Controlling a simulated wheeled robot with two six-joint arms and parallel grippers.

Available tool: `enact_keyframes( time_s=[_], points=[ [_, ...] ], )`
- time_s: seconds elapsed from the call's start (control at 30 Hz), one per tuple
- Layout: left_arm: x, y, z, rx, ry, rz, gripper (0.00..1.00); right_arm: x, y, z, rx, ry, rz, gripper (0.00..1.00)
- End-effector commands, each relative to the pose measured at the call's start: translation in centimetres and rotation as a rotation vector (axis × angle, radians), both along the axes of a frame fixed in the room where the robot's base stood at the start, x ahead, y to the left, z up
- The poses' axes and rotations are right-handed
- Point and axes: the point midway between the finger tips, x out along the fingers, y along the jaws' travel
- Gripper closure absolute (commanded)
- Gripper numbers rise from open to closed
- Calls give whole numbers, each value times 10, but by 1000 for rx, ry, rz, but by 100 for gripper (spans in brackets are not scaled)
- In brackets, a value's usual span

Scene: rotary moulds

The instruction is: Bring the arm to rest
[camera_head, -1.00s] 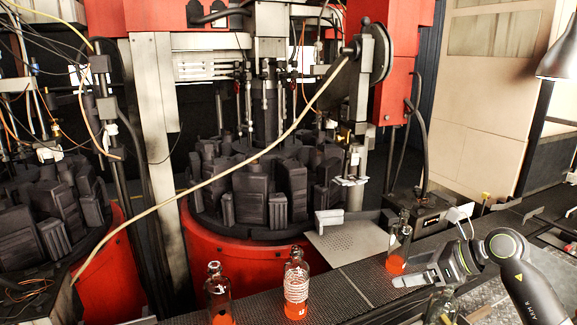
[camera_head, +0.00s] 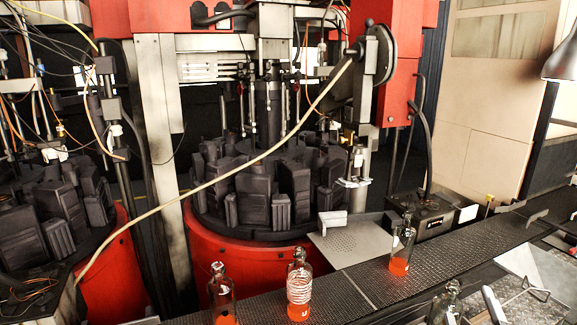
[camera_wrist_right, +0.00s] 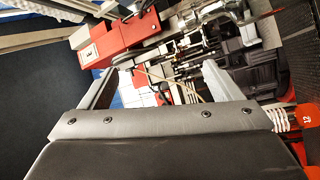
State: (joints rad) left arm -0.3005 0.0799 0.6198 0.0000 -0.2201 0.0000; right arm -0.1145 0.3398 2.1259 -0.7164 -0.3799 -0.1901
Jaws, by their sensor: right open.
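In the right wrist view my right gripper (camera_wrist_right: 157,78) is open, with its two grey fingers spread wide and nothing between them. No gripper can be made out clearly in the head view. A clear glass bottle with orange at its base (camera_head: 401,247) stands upright on the dark conveyor, apart from any gripper. Two more such bottles stand further left: one with white bands (camera_head: 299,287) and a plainer one (camera_head: 221,295). An orange bottle base with white wrapping (camera_wrist_right: 310,120) shows at the right edge of the wrist view. My left gripper is out of view.
The dark conveyor (camera_head: 350,284) crosses the front diagonally. Behind it are red rotary mould machines (camera_head: 240,258) with black mould blocks. A perforated metal plate (camera_head: 350,242) lies beside the conveyor. Another clear bottle (camera_head: 446,304) stands at the front edge. A lamp (camera_head: 562,62) hangs right.

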Motion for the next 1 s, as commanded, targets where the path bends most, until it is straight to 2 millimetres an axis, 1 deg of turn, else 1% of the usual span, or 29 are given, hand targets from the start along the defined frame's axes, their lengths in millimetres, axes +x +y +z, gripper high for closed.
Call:
enact_keyframes(
  time_s=[0.03,0.07,0.1,0.17,0.2,0.27,0.3,0.37,0.4,0.47,0.5,0.57,0.6,0.77,0.8,1.0],
  points=[
    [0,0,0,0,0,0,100,-14,-8,-19,101,62,-48,14],
    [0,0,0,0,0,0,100,-22,-13,-30,161,101,-79,14],
    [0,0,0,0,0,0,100,-33,-18,-45,242,154,-118,14],
    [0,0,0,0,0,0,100,-52,-23,-70,359,241,-178,14],
    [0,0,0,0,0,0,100,-66,-25,-86,435,299,-218,14],
    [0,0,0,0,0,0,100,-89,-25,-110,546,391,-276,14],
    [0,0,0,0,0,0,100,-105,-23,-125,617,454,-314,14],
    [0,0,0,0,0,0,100,-130,-18,-145,716,546,-367,14],
    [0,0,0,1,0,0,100,-146,-13,-157,773,606,-399,14],
    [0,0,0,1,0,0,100,-169,-6,-171,848,688,-442,14],
    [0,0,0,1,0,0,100,-183,0,-179,894,739,-469,14],
    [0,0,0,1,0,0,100,-203,8,-189,952,811,-503,14],
    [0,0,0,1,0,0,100,-216,14,-194,987,858,-526,14],
    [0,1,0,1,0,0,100,-266,39,-207,1107,1034,-602,14],
    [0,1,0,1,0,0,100,-278,45,-210,1135,1078,-620,14],
    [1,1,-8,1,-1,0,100,-263,39,-266,1132,1095,-631,14]
  ],
)
